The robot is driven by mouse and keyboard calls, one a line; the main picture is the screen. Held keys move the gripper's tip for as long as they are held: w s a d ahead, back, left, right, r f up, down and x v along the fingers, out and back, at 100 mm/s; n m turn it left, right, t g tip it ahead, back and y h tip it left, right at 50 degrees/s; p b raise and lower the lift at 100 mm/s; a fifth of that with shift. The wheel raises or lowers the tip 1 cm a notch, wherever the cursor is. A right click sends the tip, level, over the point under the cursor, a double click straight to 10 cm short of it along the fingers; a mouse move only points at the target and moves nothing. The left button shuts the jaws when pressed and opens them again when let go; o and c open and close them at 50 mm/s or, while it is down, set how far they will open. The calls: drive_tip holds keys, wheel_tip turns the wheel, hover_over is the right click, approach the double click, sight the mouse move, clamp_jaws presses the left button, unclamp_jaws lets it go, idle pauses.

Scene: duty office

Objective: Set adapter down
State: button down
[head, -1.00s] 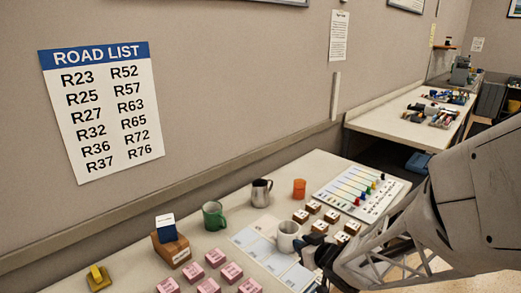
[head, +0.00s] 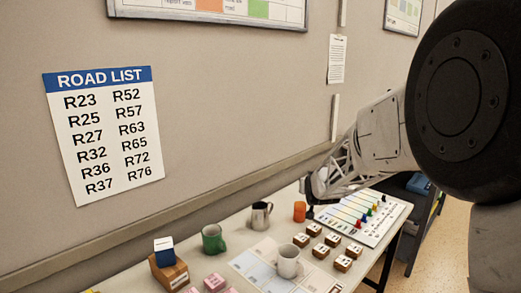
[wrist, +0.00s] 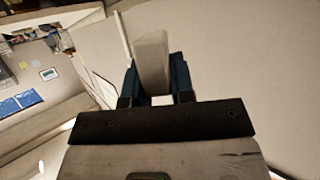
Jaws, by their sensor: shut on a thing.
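My gripper (wrist: 154,85) is shut on a pale grey, upright, block-like piece (wrist: 152,58), the likely adapter, held between its two dark blue fingers in the wrist view. In the head view my gripper (head: 309,208) is over the far side of the table, beside the orange cup (head: 299,211) and near the upper left end of the white slider board (head: 362,219). The held piece cannot be made out there. I cannot tell how high the gripper is above the table.
A metal jug (head: 260,216), a green mug (head: 213,239) and a white mug (head: 288,261) stand on the table (head: 190,265). Several wooden blocks (head: 332,240) sit in front of the board. A cardboard box (head: 169,275) with a blue-and-white cube (head: 164,251) is at left.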

drive_tip(key=shift+w+r, duration=0.15)
drive_tip(key=shift+w, duration=0.45)
idle(1.1)
drive_tip(key=shift+s, duration=0.2)
idle(1.9)
drive_tip(key=s+a+f+n+g+y, duration=0.2)
drive_tip(key=s+f, duration=0.4)
drive_tip(key=s, duration=1.3)
drive_tip(key=s+a+f+n+g+y, duration=0.2)
drive_tip(key=s+a+f+n+y, duration=0.3)
drive_tip(key=s, duration=1.3)
drive_tip(key=s+a+f+n+g+y, duration=0.1)
drive_tip(key=s+a+f+n+y, duration=0.2)
drive_tip(key=s+f, duration=0.5)
drive_tip(key=s+a+y, duration=0.1)
drive_tip(key=s+a, duration=0.1)
drive_tip(key=s, duration=0.9)
drive_tip(key=shift+s+a+f+n+g, duration=0.2)
drive_tip(key=shift+s+f+n+g, duration=0.1)
drive_tip(key=shift+n+g, duration=0.1)
drive_tip(key=shift+w, duration=0.15)
drive_tip(key=w+a, duration=0.1)
drive_tip(key=w, duration=0.3)
drive_tip(key=w+a+f, duration=0.1)
drive_tip(key=w+a, duration=0.1)
drive_tip(key=w, duration=0.2)
drive_tip(key=w+a, duration=0.2)
drive_tip(key=w, duration=0.3)
drive_tip(key=shift+a+f, duration=0.15)
